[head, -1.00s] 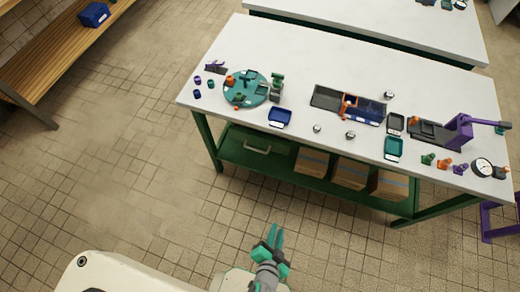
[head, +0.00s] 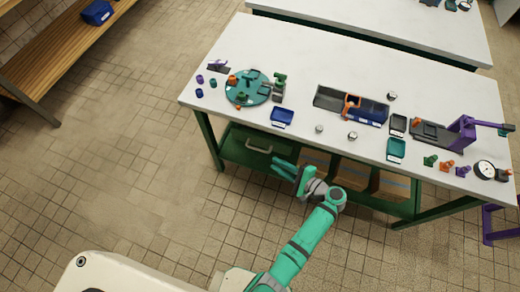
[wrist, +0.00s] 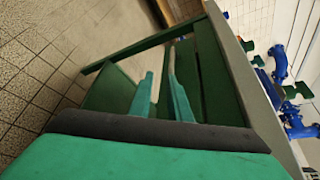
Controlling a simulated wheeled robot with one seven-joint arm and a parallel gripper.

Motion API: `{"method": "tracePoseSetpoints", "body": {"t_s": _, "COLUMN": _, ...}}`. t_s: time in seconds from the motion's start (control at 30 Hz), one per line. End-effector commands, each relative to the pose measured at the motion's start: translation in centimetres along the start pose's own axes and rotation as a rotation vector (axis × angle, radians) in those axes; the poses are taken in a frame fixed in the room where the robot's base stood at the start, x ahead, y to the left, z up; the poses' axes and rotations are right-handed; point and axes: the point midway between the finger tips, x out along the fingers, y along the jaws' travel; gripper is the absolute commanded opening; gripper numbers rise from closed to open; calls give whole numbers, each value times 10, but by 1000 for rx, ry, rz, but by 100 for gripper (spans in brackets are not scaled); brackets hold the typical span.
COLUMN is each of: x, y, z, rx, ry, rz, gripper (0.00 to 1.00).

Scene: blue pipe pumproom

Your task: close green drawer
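The green drawer (head: 240,142) is under the left part of the white-topped workbench, with a pale bar handle (head: 258,149) on its front. From this angle I cannot tell how far out it stands. My gripper (head: 274,168) is in front of the bench, close to the right of the handle in the picture, and its fingers point left. No contact shows. In the wrist view, my two green fingers (wrist: 160,98) are apart with nothing between them. Green panels and frame parts of the bench lie beyond them; the handle is not clear there.
The white bench top (head: 240,50) holds a teal round plate (head: 248,88), a blue tray (head: 282,116) and a purple press (head: 463,132). Boxes on the lower shelf are partly hidden by my arm. Tiled floor at left is free. A wooden bench (head: 60,50) stands at the upper left.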

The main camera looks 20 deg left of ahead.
Motion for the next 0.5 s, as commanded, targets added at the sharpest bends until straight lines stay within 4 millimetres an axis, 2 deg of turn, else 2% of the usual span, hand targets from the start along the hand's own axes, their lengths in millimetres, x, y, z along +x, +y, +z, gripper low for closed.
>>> {"method": "tracePoseSetpoints", "body": {"t_s": 0.1, "x": -5, "y": -18, "z": 0, "rx": 8, "ry": -51, "rz": -21, "gripper": 17}}
{"method": "tracePoseSetpoints", "body": {"t_s": 0.23, "x": 0, "y": -22, "z": 2, "rx": 11, "ry": -73, "rz": -24, "gripper": 17}}
{"method": "tracePoseSetpoints", "body": {"t_s": 0.37, "x": 16, "y": -22, "z": 5, "rx": 9, "ry": -77, "rz": -22, "gripper": 17}}
{"method": "tracePoseSetpoints", "body": {"t_s": 0.5, "x": 40, "y": -23, "z": 6, "rx": 9, "ry": -76, "rz": -22, "gripper": 17}}
